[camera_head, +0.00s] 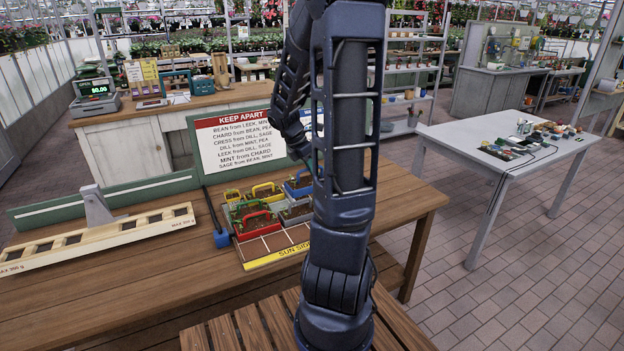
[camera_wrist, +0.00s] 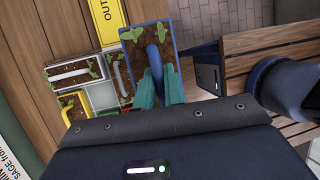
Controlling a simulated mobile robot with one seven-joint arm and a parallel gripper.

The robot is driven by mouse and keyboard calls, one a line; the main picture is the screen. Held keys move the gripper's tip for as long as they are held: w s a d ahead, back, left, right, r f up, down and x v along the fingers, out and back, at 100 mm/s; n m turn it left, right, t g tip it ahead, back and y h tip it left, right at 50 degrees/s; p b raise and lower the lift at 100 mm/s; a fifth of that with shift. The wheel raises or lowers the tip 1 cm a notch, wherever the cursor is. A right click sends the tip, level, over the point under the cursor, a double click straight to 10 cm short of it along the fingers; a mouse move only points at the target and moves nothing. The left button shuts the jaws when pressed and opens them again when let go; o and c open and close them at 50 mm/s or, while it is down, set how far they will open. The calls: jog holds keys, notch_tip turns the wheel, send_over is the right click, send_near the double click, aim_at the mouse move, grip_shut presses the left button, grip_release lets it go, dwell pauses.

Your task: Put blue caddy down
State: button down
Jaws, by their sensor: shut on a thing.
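The blue caddy (camera_wrist: 137,52), with dark soil and green seedlings, fills the top middle of the wrist view. My gripper (camera_wrist: 160,82) has its two green fingers shut on the caddy's blue handle. In the head view the blue caddy (camera_head: 297,190) shows at the back right of the divided tray (camera_head: 268,248), partly hidden by my arm. My fingertips are hidden there. I cannot tell whether the caddy's base touches anything.
A red caddy (camera_head: 257,226), a yellow-handled caddy and grey ones stand close together in the tray. Front cells of the tray look empty. A "KEEP APART" sign (camera_head: 238,140) stands behind it. Bare tabletop (camera_head: 150,285) is in front.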

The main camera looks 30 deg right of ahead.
jog(key=shift+a+r, duration=0.15)
jog(key=shift+r, duration=0.35)
jog(key=shift+w+a, duration=0.1)
jog(key=shift+a, duration=0.2)
jog(key=a, duration=1.7)
notch_tip(320, 180, down, 20)
jog(key=shift+r, duration=0.2)
jog(key=shift+f, duration=0.15)
jog(key=c, duration=1.5)
grip_release()
